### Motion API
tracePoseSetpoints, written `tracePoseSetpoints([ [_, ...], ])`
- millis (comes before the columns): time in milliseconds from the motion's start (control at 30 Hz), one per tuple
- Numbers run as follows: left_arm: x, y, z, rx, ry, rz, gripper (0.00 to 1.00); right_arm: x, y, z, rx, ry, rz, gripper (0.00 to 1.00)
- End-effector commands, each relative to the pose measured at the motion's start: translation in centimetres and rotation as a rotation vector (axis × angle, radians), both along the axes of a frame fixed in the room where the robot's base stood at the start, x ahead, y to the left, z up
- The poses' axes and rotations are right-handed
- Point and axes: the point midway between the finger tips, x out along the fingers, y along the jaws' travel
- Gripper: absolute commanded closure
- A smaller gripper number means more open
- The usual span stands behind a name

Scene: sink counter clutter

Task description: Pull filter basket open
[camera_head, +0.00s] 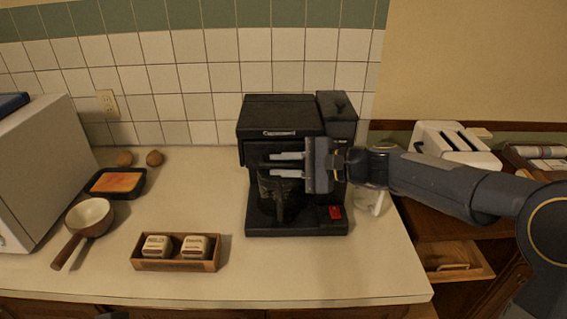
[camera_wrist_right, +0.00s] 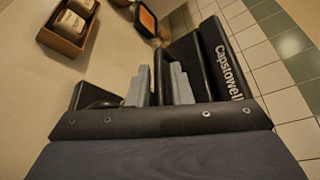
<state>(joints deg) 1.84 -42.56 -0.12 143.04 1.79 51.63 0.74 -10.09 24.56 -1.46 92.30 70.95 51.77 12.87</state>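A black coffee maker (camera_head: 281,117) stands against the tiled wall, its brand lettering (camera_wrist_right: 229,72) large in the right wrist view. Its filter basket is in the front below the top housing, mostly hidden by my right gripper (camera_head: 287,165). The dark glass carafe (camera_head: 280,200) sits below. My right gripper reaches in from the right, fingers pointing left across the machine's front. In the right wrist view my right gripper (camera_wrist_right: 161,86) has its fingers apart, with a narrow black part between them. I cannot tell whether they touch it. My left gripper is not in view.
A wooden box (camera_head: 176,264) with two white jars, a pan (camera_head: 88,217) and an orange-filled tray (camera_head: 116,182) lie to the left, beside a white microwave (camera_head: 38,170). A toaster (camera_head: 453,143) stands right. The counter before the coffee maker is clear.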

Motion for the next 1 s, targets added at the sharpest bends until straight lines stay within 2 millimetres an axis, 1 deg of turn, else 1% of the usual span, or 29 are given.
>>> tracePoseSetpoints([
  [133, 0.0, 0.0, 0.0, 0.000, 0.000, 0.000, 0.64, 0.0, 0.0, 0.0, 0.000, -0.001, 0.000, 0.81],
  [267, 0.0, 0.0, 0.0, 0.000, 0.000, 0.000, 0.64, 0.0, 0.0, 0.0, 0.000, -0.001, 0.000, 0.98],
  [300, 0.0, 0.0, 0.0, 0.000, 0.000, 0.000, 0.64, 0.0, 0.0, 0.0, 0.000, -0.001, 0.000, 1.00],
  [567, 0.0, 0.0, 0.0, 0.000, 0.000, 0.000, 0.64, -0.1, 0.0, 0.0, -0.001, -0.001, 0.001, 1.00],
  [633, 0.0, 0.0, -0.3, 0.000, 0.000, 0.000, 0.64, -0.4, -0.1, -0.1, 0.000, -0.001, 0.001, 1.00],
  [667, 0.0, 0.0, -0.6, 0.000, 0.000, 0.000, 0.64, -0.7, 0.0, -0.2, 0.000, -0.001, 0.001, 1.00],
  [767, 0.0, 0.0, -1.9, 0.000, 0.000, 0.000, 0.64, -2.6, -0.1, -0.4, 0.001, -0.005, 0.003, 1.00],
  [900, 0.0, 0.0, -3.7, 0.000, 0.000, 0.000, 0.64, -6.4, -0.1, -0.4, 0.002, -0.005, 0.003, 1.00],
  [1000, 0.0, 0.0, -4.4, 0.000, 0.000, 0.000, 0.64, -8.7, -0.1, -0.2, 0.001, -0.006, 0.002, 1.00],
])
